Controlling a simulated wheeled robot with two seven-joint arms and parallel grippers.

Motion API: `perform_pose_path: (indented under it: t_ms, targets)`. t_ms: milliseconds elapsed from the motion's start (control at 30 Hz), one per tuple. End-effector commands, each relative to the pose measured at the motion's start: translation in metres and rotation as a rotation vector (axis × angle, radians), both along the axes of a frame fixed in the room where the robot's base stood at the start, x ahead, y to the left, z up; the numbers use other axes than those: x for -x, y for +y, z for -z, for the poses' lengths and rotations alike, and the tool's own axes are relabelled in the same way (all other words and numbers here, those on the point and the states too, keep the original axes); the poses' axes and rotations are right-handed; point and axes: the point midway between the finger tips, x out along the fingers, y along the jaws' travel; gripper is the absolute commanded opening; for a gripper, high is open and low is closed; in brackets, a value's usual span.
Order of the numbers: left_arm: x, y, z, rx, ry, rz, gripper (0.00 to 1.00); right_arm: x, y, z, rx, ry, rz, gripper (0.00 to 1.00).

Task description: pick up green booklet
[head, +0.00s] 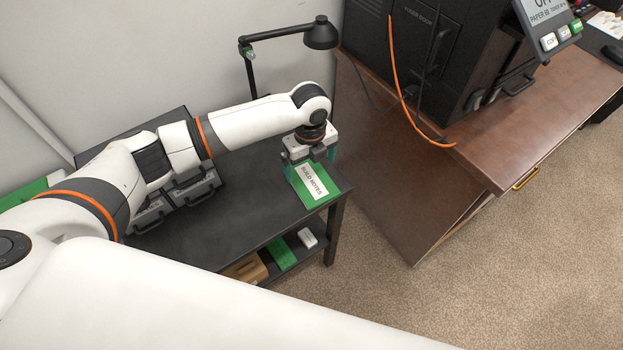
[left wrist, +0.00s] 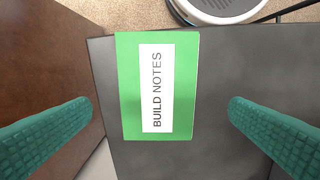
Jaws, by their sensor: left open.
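The green booklet (head: 329,194) lies flat on the right end of the dark table, with a white label reading "BUILD NOTES". In the left wrist view the booklet (left wrist: 182,135) lies between and ahead of the two teal fingers, apart from both. My left gripper (head: 311,173) is above the booklet and hides part of its far side in the head view. In the left wrist view my left gripper (left wrist: 165,108) is wide open and empty. My right gripper is not in view.
The dark table (head: 257,205) is clear left of the booklet, with grey cases (head: 195,188) farther left. Its lower shelf holds a green item (head: 282,253) and a white item (head: 307,238). A black lamp (head: 322,33) stands behind. A brown desk (head: 500,135) with a black printer stands right.

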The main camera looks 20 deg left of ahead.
Motion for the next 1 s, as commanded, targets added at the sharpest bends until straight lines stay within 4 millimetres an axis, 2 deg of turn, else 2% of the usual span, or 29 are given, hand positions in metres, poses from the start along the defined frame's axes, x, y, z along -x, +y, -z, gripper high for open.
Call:
perform_pose_path:
  t_ms: [167, 300, 433, 567, 767, 1000]
  targets:
    - [0.001, -0.001, 0.013, -0.001, 0.001, 0.000, 1.00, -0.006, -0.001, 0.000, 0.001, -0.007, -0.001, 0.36]
    - [0.002, -0.005, 0.033, 0.000, 0.003, -0.001, 1.00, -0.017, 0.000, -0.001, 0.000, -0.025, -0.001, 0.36]
    - [0.002, -0.005, 0.052, -0.001, 0.001, -0.002, 1.00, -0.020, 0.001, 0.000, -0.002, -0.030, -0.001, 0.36]
    - [0.001, -0.005, 0.059, 0.000, -0.001, 0.000, 1.00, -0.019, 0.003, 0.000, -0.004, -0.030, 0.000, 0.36]
    - [0.001, -0.005, 0.059, 0.000, -0.001, 0.000, 1.00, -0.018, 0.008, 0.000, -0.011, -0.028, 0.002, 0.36]
    - [0.001, -0.005, 0.059, 0.000, -0.001, 0.000, 0.62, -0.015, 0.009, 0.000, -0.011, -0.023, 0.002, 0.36]
